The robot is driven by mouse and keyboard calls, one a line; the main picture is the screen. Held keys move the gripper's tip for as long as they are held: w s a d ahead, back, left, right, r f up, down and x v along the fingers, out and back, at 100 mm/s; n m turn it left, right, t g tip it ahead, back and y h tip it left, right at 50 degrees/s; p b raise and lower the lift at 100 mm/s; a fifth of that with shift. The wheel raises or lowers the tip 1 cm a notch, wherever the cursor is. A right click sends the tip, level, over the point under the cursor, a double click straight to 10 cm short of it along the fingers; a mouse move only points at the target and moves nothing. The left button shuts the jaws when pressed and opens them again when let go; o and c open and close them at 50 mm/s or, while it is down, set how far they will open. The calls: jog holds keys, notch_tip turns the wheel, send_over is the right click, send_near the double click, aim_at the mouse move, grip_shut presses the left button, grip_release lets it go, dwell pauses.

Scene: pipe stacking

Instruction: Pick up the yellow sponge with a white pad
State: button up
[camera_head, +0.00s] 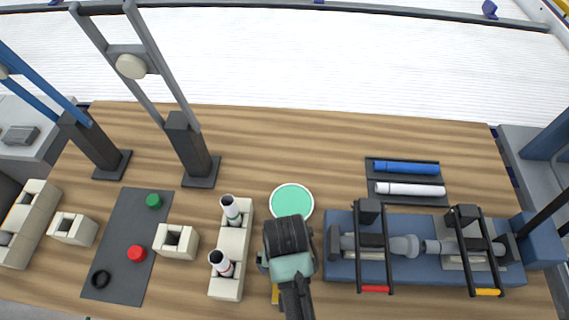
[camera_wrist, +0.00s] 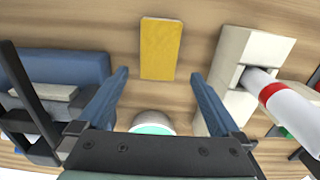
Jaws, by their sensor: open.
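The yellow sponge (camera_wrist: 160,48) lies on the wooden table in the wrist view, its yellow face up. In the head view only a strip of the yellow sponge (camera_head: 275,294) shows beside my arm, which hides the rest. My gripper (camera_wrist: 159,74) is open and empty, its two blue fingers spread wide. In the wrist view the sponge appears beyond the fingertips, roughly centred between them and not touched. In the head view my arm covers most of the gripper.
A cream block holder (camera_head: 233,250) with two white bottles stands left of my gripper. A blue fixture (camera_head: 340,270) with grey pipes and clamps stands to the right. A green round pad (camera_head: 291,201) lies behind. Bare table surrounds the sponge.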

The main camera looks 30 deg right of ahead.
notch_tip(320, 180, down, 2)
jog(key=shift+f, duration=0.1)
jog(key=shift+s+f, duration=0.1)
jog(key=shift+f, duration=0.4)
notch_tip(320, 180, down, 4)
jog(key=shift+f, duration=0.1)
jog(key=c, duration=1.3)
